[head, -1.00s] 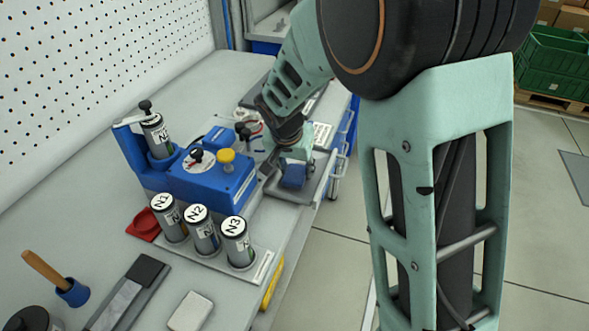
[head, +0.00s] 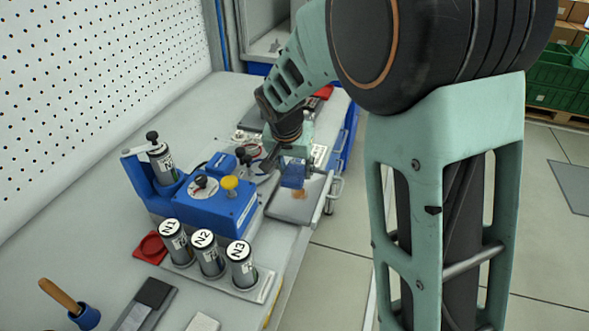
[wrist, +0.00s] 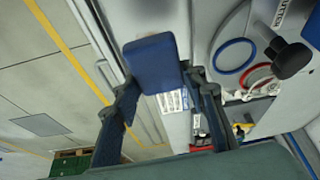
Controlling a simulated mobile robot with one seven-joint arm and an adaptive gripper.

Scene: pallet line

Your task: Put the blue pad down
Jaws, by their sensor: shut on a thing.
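The blue pad (head: 293,175) is held between the fingers of my gripper (head: 291,162), above a grey tray (head: 286,212) near the bench's right edge. An orange-brown spot (head: 299,194) shows on the tray just below the pad. In the wrist view the blue pad (wrist: 152,62) sits between the two dark fingertips of my gripper (wrist: 158,80), its broad face toward the camera. The pad looks clear of the tray in the head view, though the exact gap cannot be told.
A blue machine (head: 207,208) with a yellow knob stands left of the tray. Canisters marked N1, N2 and N3 (head: 240,262) stand in front of it. A red ring and a blue ring (wrist: 235,57) lie near the pad. Open floor (head: 335,260) lies right of the bench.

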